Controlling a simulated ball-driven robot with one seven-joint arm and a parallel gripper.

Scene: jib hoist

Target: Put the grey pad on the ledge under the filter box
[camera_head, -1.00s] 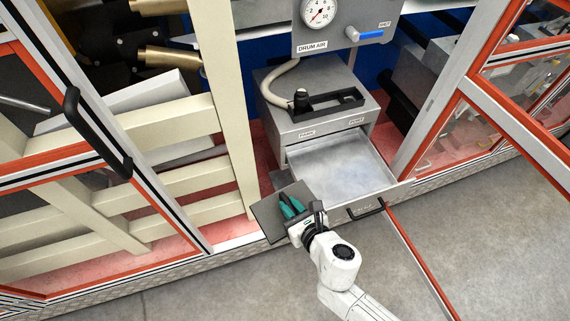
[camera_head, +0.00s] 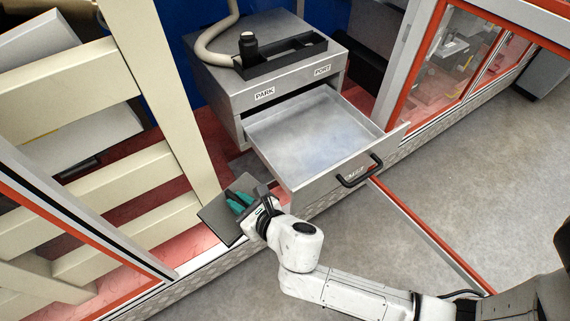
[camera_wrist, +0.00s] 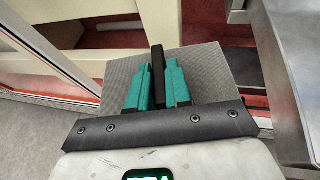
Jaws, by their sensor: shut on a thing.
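My gripper (camera_head: 239,201), with teal fingers, is shut on the grey pad (camera_head: 217,219), a flat dark grey square. It holds the pad tilted in front of the cream slats, left of the open drawer. In the wrist view the fingers (camera_wrist: 157,84) close on a black upright grip on the pad (camera_wrist: 212,78), and the pad spreads out behind them. No label marks a filter box. A pale grey box (camera_head: 90,140) stands behind the cream slats at the left, and I cannot tell whether it is the filter box. I cannot make out the ledge.
An open metal drawer (camera_head: 300,130) juts out right of my gripper, with a black handle (camera_head: 359,171). Its cabinet (camera_head: 215,88) carries a black tray and a hose. Cream slats (camera_head: 135,185) and a red-edged door (camera_head: 75,225) stand at the left.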

